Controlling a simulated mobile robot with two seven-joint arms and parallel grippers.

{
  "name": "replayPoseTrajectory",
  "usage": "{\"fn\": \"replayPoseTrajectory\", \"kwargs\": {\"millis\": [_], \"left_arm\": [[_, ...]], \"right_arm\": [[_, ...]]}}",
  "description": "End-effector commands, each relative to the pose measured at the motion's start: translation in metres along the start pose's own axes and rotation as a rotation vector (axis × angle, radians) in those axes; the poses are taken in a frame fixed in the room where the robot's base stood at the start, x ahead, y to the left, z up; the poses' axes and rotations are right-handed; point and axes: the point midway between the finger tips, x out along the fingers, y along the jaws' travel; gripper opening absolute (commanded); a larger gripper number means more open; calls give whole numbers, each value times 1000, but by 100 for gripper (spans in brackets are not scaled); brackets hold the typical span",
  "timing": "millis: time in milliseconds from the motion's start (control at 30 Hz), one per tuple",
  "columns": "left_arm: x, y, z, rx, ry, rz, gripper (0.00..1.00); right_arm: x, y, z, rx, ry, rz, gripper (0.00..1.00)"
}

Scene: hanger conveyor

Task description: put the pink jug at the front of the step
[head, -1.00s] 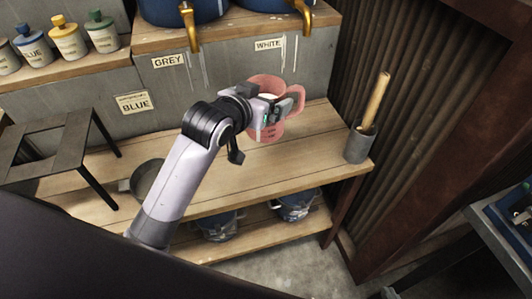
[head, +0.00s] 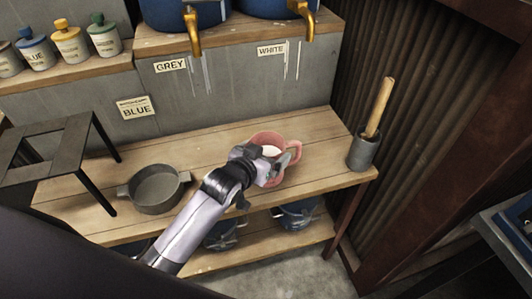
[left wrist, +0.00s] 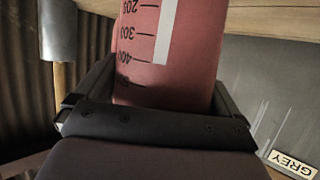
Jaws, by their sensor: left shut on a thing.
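The pink jug (head: 263,139) has a handle on its right side and something white inside. It is upright, over the front right part of the wooden step (head: 225,140); I cannot tell whether its base touches the boards. My left gripper (head: 272,168) is shut on the jug from the front and hides its lower part. In the left wrist view the jug (left wrist: 180,65) fills the space between the fingers, with its printed scale upside down. My right gripper is not in view.
A grey pan (head: 157,188) sits left of my arm, beside a dark stand (head: 45,150). A grey cylinder (head: 362,152) with a wooden-handled tool stands at the step's right end. Brass taps (head: 193,32) hang above the back. Blue pots (head: 297,213) stand on the shelf below.

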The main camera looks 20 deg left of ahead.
Motion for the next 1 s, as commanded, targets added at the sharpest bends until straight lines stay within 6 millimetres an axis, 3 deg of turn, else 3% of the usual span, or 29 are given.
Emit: {"fn": "replayPoseTrajectory", "kwargs": {"millis": [367,400,733,1000], "left_arm": [[1,0,0,-1,10,1,25],[1,0,3,0,1,0,100],[-2,0,0,-1,0,0,100],[-36,0,0,0,-1,0,100]], "right_arm": [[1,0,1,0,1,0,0],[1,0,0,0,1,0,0],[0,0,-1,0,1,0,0],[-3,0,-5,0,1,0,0]]}}
